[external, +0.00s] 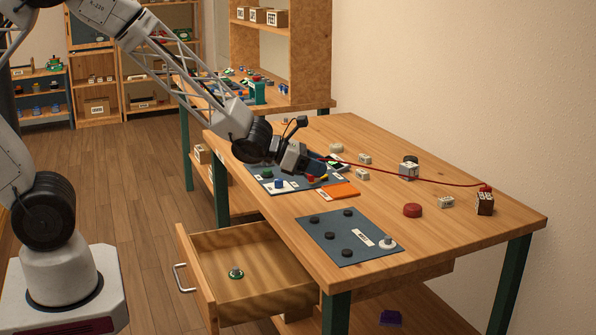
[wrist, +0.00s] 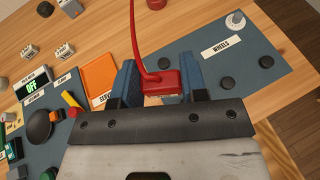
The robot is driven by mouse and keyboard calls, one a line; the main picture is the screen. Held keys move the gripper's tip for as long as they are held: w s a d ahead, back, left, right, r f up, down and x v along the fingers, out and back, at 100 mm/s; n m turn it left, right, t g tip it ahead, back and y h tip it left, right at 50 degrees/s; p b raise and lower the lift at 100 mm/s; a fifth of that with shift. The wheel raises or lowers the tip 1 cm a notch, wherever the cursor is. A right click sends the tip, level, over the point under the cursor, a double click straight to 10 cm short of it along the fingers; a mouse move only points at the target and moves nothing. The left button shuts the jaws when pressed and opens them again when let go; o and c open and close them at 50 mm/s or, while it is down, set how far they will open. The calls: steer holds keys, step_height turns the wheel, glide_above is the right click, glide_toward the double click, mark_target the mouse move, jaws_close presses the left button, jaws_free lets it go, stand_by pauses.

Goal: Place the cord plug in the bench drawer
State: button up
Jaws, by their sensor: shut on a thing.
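The red cord plug (wrist: 165,82) sits between the two blue fingers of my gripper (wrist: 157,84) in the wrist view, and the gripper is shut on it. Its red cord (wrist: 134,40) runs away from it. In the external view my gripper (external: 305,163) is above the far half of the bench, over the dark mat. The cord (external: 415,177) stretches right to a dark brown block (external: 485,204) near the wall. The plug itself is hard to make out there. The bench drawer (external: 265,276) is pulled open below the bench's left edge, with a green round piece (external: 236,273) inside.
The near dark mat (external: 333,249) holds several black discs and a white knob. An orange mat (external: 340,190) lies beside the gripper. A red disc (external: 412,210) and small grey blocks stand to the right. Most of the drawer floor is clear.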

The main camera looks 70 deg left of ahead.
steer(key=s+d+m+g+h, duration=0.3)
steer(key=s+d+m+h, duration=0.2)
steer(key=s+d, duration=0.25)
steer(key=m+g+h, duration=0.3)
steer(key=m+g, duration=0.1)
glide_above(275, 282)
steer(key=s+d, duration=0.2)
steer(key=d, duration=0.3)
step_height(275, 282, down, 13)
steer(key=shift+d+f, duration=0.1)
steer(key=shift+f, duration=0.7)
steer(key=shift+f+y, duration=0.1)
steer(key=shift+y, duration=0.2)
steer(key=shift+f, duration=3.05)
steer(key=shift+f, duration=1.85)
steer(key=shift+f, duration=0.15)
